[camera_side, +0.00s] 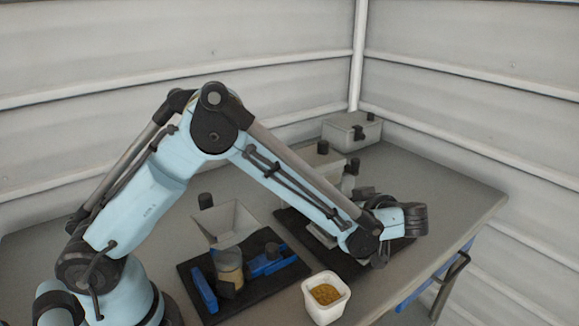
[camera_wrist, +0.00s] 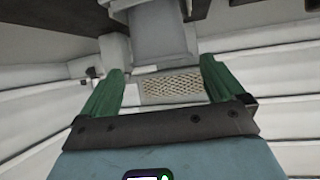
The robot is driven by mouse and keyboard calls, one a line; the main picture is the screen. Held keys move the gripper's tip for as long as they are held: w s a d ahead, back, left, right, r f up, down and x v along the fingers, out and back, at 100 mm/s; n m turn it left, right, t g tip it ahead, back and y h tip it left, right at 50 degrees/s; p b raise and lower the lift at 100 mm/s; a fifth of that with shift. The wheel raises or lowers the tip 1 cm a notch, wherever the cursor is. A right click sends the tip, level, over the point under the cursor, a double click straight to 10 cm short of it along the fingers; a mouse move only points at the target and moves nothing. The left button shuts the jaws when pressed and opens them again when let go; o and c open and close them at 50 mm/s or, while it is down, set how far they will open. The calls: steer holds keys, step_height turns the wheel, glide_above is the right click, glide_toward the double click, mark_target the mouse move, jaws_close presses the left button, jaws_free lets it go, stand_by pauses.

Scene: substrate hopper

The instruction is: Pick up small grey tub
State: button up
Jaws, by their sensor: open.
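A small pale grey-white tub (camera_side: 316,311) filled with brown grain stands upright at the front edge of the table in the side view. My gripper (camera_wrist: 160,85) is open in the wrist view, its two green fingers spread and apart. Between and beyond the fingers are a grey box-like body (camera_wrist: 163,42) and a beige perforated panel (camera_wrist: 173,87). I cannot tell whether this grey body is a tub. Nothing visible is held. In the side view my wrist is behind and right of the pale tub, clear of it, and the fingertips are hidden.
A second dark mat (camera_side: 292,219) lies partly under my forearm. A grey lidded box (camera_side: 345,131) stands in the back corner. The table's right side (camera_side: 455,200) is clear.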

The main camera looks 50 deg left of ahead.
steer(key=shift+x, duration=3.05)
steer(key=shift+s+f, duration=0.15)
steer(key=c, duration=1.2)
steer(key=shift+o, duration=0.2)
steer(key=shift+r, duration=0.5)
steer(key=v, duration=0.4)
steer(key=shift+s+d+f, duration=0.1)
steer(key=shift+d+f, duration=0.2)
step_height(320, 180, up, 13)
